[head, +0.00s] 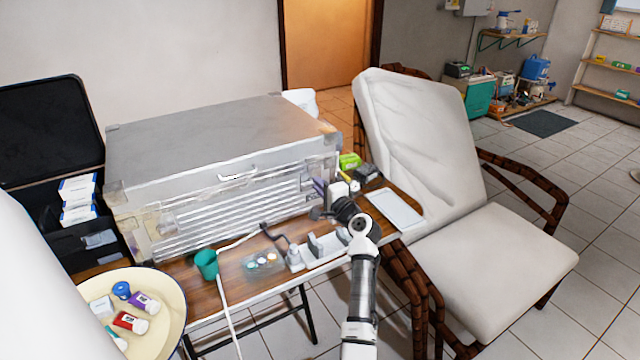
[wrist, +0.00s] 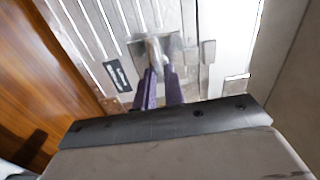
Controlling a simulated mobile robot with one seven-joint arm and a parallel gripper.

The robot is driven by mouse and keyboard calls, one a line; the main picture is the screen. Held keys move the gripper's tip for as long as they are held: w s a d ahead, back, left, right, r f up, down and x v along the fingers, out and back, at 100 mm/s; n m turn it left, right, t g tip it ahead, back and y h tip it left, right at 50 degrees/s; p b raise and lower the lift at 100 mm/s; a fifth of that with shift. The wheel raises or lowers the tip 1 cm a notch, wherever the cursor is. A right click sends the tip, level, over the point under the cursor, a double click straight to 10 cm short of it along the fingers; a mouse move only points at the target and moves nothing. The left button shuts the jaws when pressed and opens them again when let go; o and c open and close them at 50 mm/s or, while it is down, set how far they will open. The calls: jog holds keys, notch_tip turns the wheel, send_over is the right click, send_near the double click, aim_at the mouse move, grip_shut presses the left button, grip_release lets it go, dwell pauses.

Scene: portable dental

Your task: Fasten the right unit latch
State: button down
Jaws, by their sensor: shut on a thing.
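The dental unit is a grey metal case (head: 215,140) with a slatted front, standing on the wooden table with its lid down. In the wrist view, the right unit latch (wrist: 152,48) is a small metal piece on a plate on the unit's front, beside the slats. My gripper (wrist: 160,78) has its purple fingers shut on the latch's near end. In the head view, my gripper (head: 319,188) is at the right end of the unit's front, partly hidden by my arm. The fingertips and part of the latch hide each other, so I cannot tell how the latch sits in its catch.
A white dental chair (head: 490,240) stands close on the right. A round tray (head: 165,310) is front left.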

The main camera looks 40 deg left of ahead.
dwell(0.3)
jog(key=c, duration=1.5)
grip_release()
jog(key=b+v, duration=0.1)
jog(key=v, duration=1.3)
jog(key=shift+a+f+b, duration=0.1)
jog(key=shift+b, duration=0.3)
